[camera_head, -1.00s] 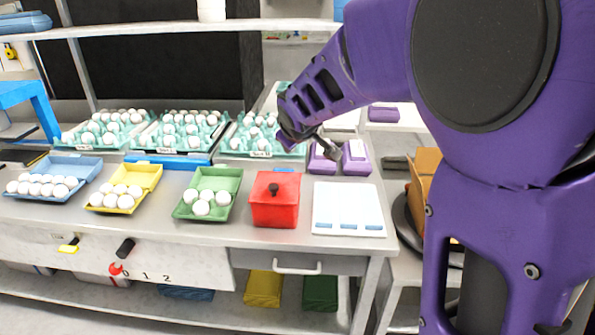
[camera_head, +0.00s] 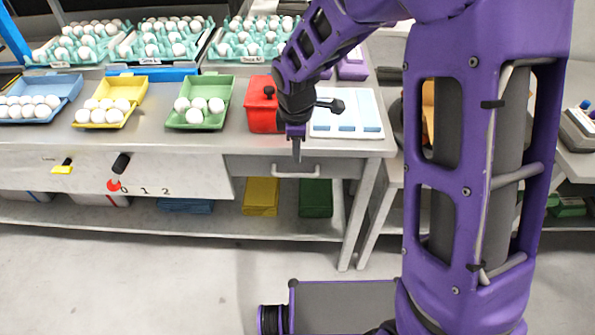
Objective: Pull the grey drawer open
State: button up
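The grey drawer (camera_head: 250,167) sits under the right end of the grey worktable. Its front looks flush with the table frame, so it appears shut. A pale bar handle (camera_head: 309,175) runs across its front. My gripper (camera_head: 296,152) points down in front of the table edge, just above the handle in the picture. Its fingers show as one narrow dark strip, so their gap cannot be seen. I cannot tell whether they touch the handle.
On the table stand blue, yellow and green (camera_head: 226,95) egg cartons, a red box (camera_head: 261,116) partly behind my gripper, and a white tray (camera_head: 372,110). Egg trays stand behind. Yellow (camera_head: 261,195) and green (camera_head: 316,197) boxes lie on the lower shelf.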

aim_at(297, 176)
jog(key=f, duration=0.3)
jog(key=w+f+b, duration=0.1)
jog(key=f, duration=0.2)
jog(key=w+f, duration=0.1)
jog(key=f, duration=0.3)
grip_shut()
dwell(1.2)
